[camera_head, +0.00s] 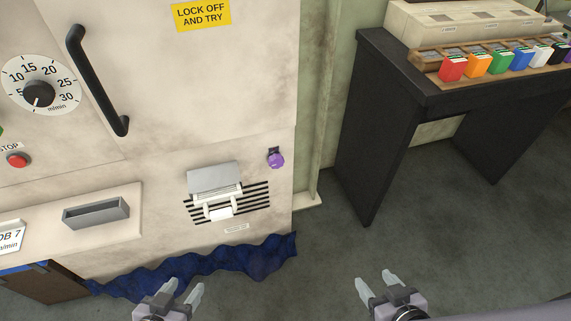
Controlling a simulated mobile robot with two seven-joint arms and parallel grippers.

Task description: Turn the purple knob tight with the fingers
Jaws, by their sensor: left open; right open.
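The purple knob (276,160) sits on the lower right part of the cream machine front, close to its right edge, with a dark mount above it. My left gripper (183,290) is open and empty at the bottom of the view, below and to the left of the knob. My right gripper (374,287) is open and empty at the bottom, below and to the right of the knob. Neither gripper touches the knob. Nothing covers the knob in this view.
A white-grey hinged fitting (214,180) sits over dark vent slots left of the knob. A black handle (97,82), a dial (39,94) and a red stop button (18,160) are further left. Blue cloth (255,262) hangs below. A black table (380,125) stands right, with grey floor between.

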